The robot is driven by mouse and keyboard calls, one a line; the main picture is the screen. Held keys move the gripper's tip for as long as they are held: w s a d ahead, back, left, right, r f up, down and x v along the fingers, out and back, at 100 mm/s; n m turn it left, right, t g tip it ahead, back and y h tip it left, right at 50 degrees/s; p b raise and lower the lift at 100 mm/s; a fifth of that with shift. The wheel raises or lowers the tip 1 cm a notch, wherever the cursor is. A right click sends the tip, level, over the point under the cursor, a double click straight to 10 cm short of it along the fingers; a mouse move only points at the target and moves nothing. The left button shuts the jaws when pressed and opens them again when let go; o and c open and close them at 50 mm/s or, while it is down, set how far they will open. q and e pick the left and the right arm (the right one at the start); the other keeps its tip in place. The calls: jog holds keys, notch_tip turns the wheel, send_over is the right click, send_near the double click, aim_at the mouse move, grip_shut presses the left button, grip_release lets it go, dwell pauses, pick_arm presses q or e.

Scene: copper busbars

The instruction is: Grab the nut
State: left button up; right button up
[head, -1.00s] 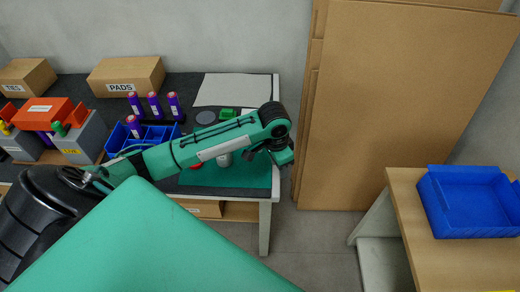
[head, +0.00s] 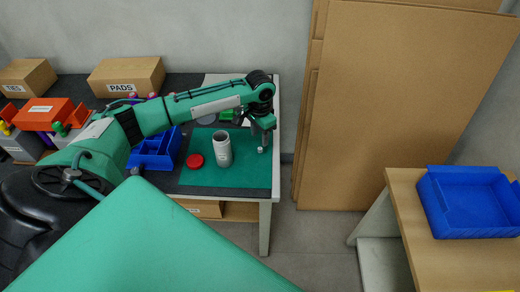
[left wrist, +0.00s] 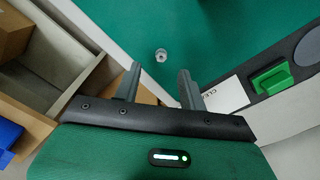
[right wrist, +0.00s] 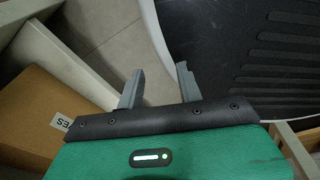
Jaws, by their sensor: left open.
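The nut (left wrist: 161,55) is a small silver piece lying on the green mat (left wrist: 110,20) in the left wrist view. It also shows as a small pale spot near the mat's right side in the head view (head: 260,150). My left gripper (left wrist: 160,70) is open and empty. Its fingers point toward the nut, which appears just beyond the gap between the tips. In the head view the left gripper (head: 266,140) hangs over the mat's right side, close to the nut. My right gripper (right wrist: 160,70) is open and empty, away from the mat.
A white cylindrical container (head: 222,150) and a red disc (head: 195,160) stand on the mat left of the nut. A blue divided bin (head: 155,150) is farther left. A green block (left wrist: 271,78) lies near the mat. A blue tray (head: 470,203) sits on the right-hand table.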

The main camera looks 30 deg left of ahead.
aim_at(260, 149)
pick_arm(q)
jog(key=shift+w+a+f+p, duration=0.1)
jog(key=shift+f+p, duration=0.1)
jog(key=shift+f, duration=1.35)
jog(key=shift+w+f+p, duration=0.1)
jog(key=shift+f+p, duration=0.05)
jog(key=shift+f, duration=1.35)
grip_shut()
